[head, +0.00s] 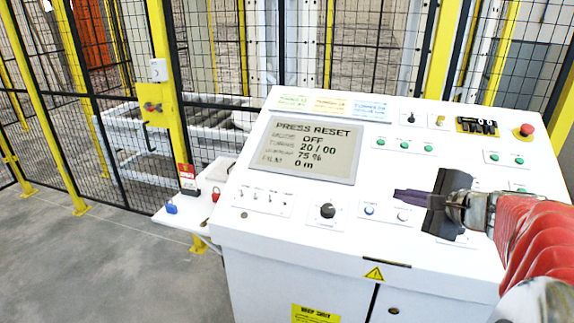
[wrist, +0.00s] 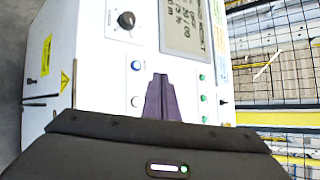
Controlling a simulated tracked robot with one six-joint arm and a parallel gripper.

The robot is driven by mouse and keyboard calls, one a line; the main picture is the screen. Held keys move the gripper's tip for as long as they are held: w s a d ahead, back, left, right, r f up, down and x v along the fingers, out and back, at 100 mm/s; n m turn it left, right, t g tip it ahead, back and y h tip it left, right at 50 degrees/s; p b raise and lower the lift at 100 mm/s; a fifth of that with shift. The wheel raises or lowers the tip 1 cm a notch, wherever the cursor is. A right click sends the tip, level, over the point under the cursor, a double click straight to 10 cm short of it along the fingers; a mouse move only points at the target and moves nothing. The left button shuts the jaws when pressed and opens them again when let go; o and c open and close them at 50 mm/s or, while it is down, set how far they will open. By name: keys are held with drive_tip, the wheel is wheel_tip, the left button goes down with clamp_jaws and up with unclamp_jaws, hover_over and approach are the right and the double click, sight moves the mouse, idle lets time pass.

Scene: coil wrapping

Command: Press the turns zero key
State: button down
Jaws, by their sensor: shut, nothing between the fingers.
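A white sloped control panel (head: 300,200) fills the middle of the head view. Its screen (head: 305,150) reads PRESS RESET, mode OFF, turns 20 / 00, 75 %, film 0 m. A blue button (head: 369,210) and a white button (head: 403,216) sit below and right of the screen. The blue button (wrist: 136,65) and white button (wrist: 136,101) also show in the wrist view. Key labels are too small to read, so I cannot tell which is turns zero. My gripper (head: 397,195) is shut and empty, its tips over the panel near these buttons; contact is unclear.
A black knob (head: 327,211) and small switches (head: 265,196) lie left of the buttons. Green buttons (head: 404,146), a dark counter-like unit (head: 477,126) and a red mushroom button (head: 526,130) are farther up. Yellow-posted mesh fencing (head: 180,110) stands behind. My arm covers the panel's lower right.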

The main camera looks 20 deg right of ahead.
sight(403, 216)
drive_tip(key=d, duration=0.3)
drive_tip(key=shift+s+d+r+m+h, duration=0.1)
drive_tip(key=shift+s+r+m+h, duration=0.25)
drive_tip(key=shift+s+m+h, duration=0.05)
drive_tip(key=shift+f, duration=0.1)
drive_tip(key=shift+w+d+f, duration=0.35)
drive_tip(key=shift+w+f, duration=0.15)
drive_tip(key=shift+f, duration=0.8)
drive_tip(key=shift+w+d+f, duration=0.3)
drive_tip(key=shift+w+f, duration=0.15)
drive_tip(key=shift+f, duration=0.9)
drive_tip(key=shift+w+d+f, duration=0.35)
drive_tip(key=shift+w+f, duration=0.15)
drive_tip(key=shift+f, duration=0.8)
drive_tip(key=shift+w+d+f, duration=0.2)
drive_tip(key=shift+w+f, duration=0.1)
drive_tip(key=shift+f, duration=0.4)
drive_tip(key=shift+r, duration=0.1)
drive_tip(key=shift+s+a+r, duration=0.2)
drive_tip(key=shift+s+r, duration=0.1)
drive_tip(key=shift+r, duration=0.35)
